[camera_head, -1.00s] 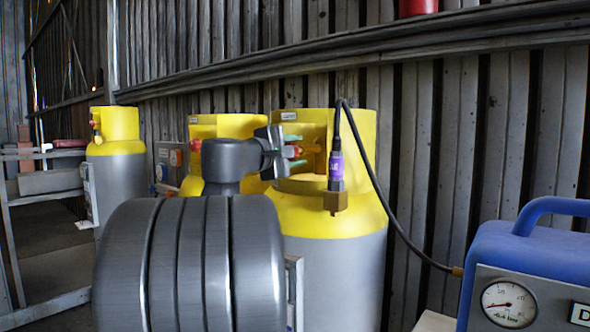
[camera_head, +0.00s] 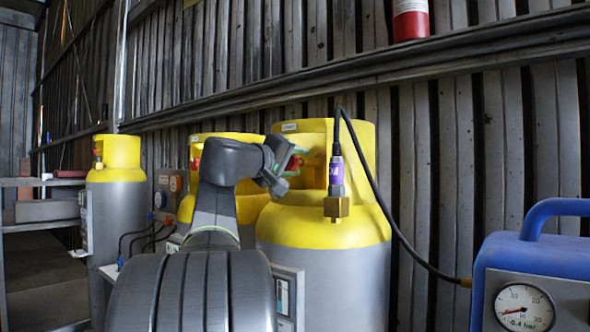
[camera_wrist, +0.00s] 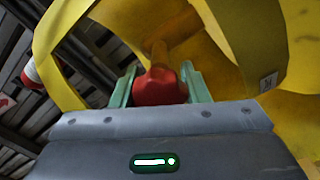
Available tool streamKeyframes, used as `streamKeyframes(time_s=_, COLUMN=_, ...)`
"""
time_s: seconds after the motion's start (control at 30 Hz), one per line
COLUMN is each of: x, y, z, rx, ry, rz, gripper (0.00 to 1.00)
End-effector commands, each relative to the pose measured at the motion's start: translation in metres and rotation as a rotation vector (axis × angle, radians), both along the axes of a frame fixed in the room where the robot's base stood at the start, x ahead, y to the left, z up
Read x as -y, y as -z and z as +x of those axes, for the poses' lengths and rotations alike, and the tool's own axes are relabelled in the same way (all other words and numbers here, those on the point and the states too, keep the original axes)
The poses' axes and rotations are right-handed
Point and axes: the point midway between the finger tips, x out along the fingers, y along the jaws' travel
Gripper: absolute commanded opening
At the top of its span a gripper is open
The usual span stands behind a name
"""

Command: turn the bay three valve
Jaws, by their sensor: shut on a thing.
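The red valve knob (camera_wrist: 160,87) sits inside the yellow collar of the nearest gas cylinder (camera_head: 325,222). In the wrist view my gripper (camera_wrist: 160,84) has a green finger on each side of the knob and is shut on it. In the head view my gripper (camera_head: 295,160) reaches into the collar opening from the left, its fingers tilted. Only a little red of the knob shows there. The label on the collar is too small to read.
A black hose (camera_head: 385,215) runs from a purple-banded brass fitting (camera_head: 337,190) to a blue gauge unit (camera_head: 535,260) at right. Two more yellow-topped cylinders stand farther left, one at the far left (camera_head: 118,185). A red cylinder (camera_head: 410,20) is above the wall beam.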

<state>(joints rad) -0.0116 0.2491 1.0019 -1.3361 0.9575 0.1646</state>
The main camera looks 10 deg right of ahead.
Motion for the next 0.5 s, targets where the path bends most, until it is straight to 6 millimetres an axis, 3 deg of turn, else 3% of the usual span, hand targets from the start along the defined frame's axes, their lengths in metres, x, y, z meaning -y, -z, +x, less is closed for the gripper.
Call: streamKeyframes(time_s=0.5, x=0.0003, y=0.0018, z=0.0004, rx=0.035, ry=0.001, rz=0.032, gripper=0.19)
